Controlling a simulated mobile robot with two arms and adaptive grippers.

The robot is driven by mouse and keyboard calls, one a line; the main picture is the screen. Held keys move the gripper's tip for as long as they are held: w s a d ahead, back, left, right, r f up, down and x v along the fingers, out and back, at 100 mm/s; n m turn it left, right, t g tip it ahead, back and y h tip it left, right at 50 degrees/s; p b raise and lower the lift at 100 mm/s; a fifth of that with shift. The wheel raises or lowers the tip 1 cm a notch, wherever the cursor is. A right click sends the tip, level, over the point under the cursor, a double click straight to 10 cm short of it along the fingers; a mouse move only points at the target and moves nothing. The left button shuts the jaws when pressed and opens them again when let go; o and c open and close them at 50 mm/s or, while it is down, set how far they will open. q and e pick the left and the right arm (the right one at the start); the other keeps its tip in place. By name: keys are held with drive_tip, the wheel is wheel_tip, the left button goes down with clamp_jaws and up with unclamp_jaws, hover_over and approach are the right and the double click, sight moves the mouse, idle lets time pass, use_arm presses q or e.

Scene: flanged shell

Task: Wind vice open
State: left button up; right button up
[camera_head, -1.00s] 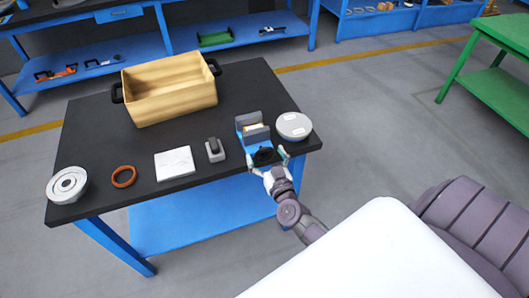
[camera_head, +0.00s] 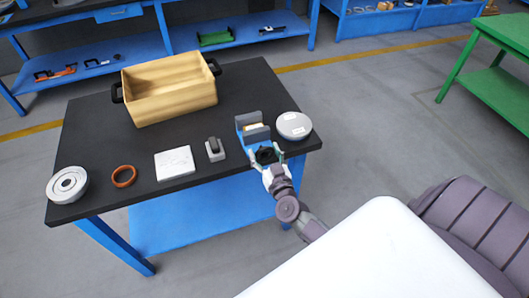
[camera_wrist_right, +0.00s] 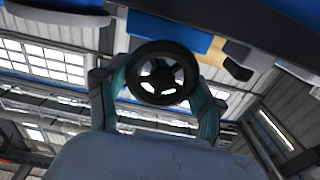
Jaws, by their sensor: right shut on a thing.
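The blue vice (camera_head: 253,128) stands near the right front edge of the black table, with grey jaws and a pale piece showing between them. Its black handwheel (camera_head: 265,155) faces the front edge. My right gripper (camera_head: 267,161) is shut on the handwheel, one finger on each side of the rim. In the right wrist view the handwheel (camera_wrist_right: 161,73) shows as a dark spoked ring between the greenish fingers of the gripper (camera_wrist_right: 160,95). My left gripper is not in view.
A round grey lidded part (camera_head: 294,125) stands just right of the vice. Left of it are a small grey block with a black top (camera_head: 215,149), a white plate (camera_head: 175,163), an orange ring (camera_head: 124,176) and a flanged grey part (camera_head: 67,185). A tan crate (camera_head: 169,90) stands behind.

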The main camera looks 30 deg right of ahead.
drive_tip(key=m, duration=0.2)
drive_tip(key=shift+m, duration=0.4)
drive_tip(key=m, duration=0.3)
drive_tip(key=shift+d+f+m, duration=0.1)
drive_tip(key=shift+d+m, duration=0.05)
drive_tip(key=shift+m, duration=0.15)
drive_tip(key=m, duration=0.3)
drive_tip(key=shift+d+f+m+b, duration=0.1)
drive_tip(key=shift+m+b, duration=0.2)
drive_tip(key=shift+s+m+b, duration=0.1)
drive_tip(key=shift+m+b, duration=0.25)
drive_tip(key=shift+m, duration=1.35)
drive_tip(key=shift+f, duration=0.1)
drive_tip(key=o, duration=1.1)
drive_tip(key=shift+o, duration=0.2)
